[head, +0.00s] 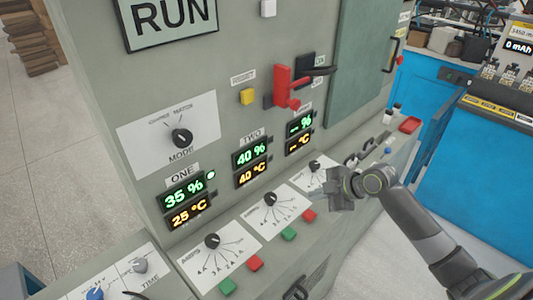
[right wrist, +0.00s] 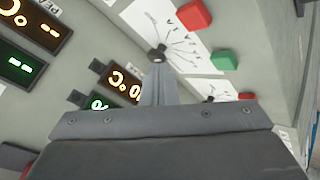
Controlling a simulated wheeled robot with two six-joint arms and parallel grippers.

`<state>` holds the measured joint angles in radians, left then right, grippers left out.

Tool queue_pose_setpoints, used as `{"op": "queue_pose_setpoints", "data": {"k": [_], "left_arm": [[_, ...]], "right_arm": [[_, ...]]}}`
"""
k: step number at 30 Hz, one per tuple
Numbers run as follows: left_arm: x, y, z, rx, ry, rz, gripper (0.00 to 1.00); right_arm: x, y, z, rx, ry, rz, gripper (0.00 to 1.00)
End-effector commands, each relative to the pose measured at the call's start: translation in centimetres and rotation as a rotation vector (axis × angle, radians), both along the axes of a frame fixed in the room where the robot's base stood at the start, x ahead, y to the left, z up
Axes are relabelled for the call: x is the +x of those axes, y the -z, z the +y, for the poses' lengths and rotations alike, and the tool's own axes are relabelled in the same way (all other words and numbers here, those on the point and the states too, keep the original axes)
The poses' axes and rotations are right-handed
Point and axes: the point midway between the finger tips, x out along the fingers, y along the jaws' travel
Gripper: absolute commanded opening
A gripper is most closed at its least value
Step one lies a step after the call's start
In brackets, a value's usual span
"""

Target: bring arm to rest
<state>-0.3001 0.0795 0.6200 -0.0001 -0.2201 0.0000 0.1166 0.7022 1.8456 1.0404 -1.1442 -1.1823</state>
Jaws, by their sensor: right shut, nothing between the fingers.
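My right arm comes in from the lower right in the head view. Its gripper (head: 322,196) is in front of the panel's sloped lower ledge, near the third dial (head: 315,167). In the right wrist view the gripper (right wrist: 158,75) has its fingers together and empty. Their tips appear close to a black dial knob (right wrist: 157,53); I cannot tell whether they touch it. My left gripper is not in view.
The grey panel (head: 250,110) carries a red switch handle (head: 285,87), a yellow button (head: 247,96), lit displays and a mode knob (head: 181,138). Red and green buttons line the ledge. A blue bench (head: 470,150) stands at the right, with open floor before it.

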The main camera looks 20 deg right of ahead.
Motion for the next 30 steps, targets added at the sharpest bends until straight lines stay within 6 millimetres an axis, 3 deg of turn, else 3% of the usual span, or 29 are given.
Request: {"op": "queue_pose_setpoints", "data": {"k": [5, 8, 12, 16, 21, 30], "left_arm": [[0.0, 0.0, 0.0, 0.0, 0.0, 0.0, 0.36], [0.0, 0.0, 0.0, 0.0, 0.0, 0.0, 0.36], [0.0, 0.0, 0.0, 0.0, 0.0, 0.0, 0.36], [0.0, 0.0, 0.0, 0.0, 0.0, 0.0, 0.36], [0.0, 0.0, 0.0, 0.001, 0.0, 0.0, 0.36], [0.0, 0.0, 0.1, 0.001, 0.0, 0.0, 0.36]], "right_arm": [[-0.7, 0.7, 0.3, 0.005, 0.014, 0.02, 0.0], [-3.0, 2.9, 1.4, 0.021, 0.074, 0.085, 0.0], [-9.1, 6.9, 3.4, 0.054, 0.272, 0.235, 0.0], [-15.1, 9.0, 4.4, 0.09, 0.533, 0.352, 0.0], [-20.8, 9.5, 4.5, 0.129, 0.836, 0.432, 0.0], [-28.2, 8.5, 3.7, 0.185, 1.278, 0.483, 0.0]]}}
